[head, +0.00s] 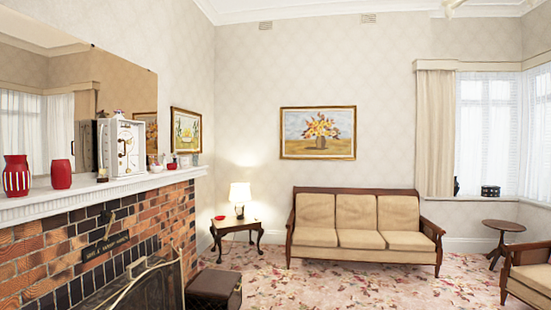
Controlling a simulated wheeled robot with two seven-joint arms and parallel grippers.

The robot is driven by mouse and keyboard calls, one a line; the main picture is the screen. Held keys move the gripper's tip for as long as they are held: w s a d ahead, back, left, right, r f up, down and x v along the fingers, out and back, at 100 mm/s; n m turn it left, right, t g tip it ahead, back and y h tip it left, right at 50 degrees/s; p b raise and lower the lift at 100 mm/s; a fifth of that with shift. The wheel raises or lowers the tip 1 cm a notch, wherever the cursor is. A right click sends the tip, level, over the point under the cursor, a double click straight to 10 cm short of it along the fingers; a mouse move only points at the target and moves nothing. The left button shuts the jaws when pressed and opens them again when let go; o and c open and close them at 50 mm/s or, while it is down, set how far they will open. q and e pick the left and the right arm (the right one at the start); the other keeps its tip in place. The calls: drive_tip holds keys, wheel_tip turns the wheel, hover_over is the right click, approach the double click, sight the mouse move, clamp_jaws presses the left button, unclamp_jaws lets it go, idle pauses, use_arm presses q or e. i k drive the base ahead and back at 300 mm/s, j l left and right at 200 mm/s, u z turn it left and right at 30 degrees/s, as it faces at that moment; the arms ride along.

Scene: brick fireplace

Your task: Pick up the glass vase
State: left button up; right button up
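No clear glass vase can be made out. On the white mantel at the left stand a red vase with pale and dark stripes (17,176) and a plain red vessel (61,174). I cannot tell whether either is glass. Several small vessels (172,163) stand at the far end of the mantel, too small to identify. A small dark object (456,186) is on the windowsill at the right. Neither of my grippers is in view.
The white mantel (100,188) tops the brick fireplace, with a white clock (120,147) on it. A fire screen (150,285) and brown box (214,290) stand below. A lamp table (236,226), sofa (362,239) and round table (503,226) stand farther back. Carpet (330,285) ahead is clear.

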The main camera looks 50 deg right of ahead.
sight(195, 157)
drive_tip(key=z, duration=1.1)
drive_tip(key=i+l+z, duration=0.15)
drive_tip(key=i, duration=0.55)
drive_tip(key=i+z, duration=0.15)
drive_tip(key=i, duration=0.5)
drive_tip(key=i+j+z, duration=0.15)
drive_tip(key=i, duration=0.55)
drive_tip(key=i+j+z, duration=0.15)
drive_tip(key=i, duration=0.5)
drive_tip(key=i+l+z, duration=0.1)
drive_tip(key=i, duration=0.75)
drive_tip(key=i+l, duration=0.1)
drive_tip(key=i, duration=0.8)
drive_tip(key=l+z, duration=0.05)
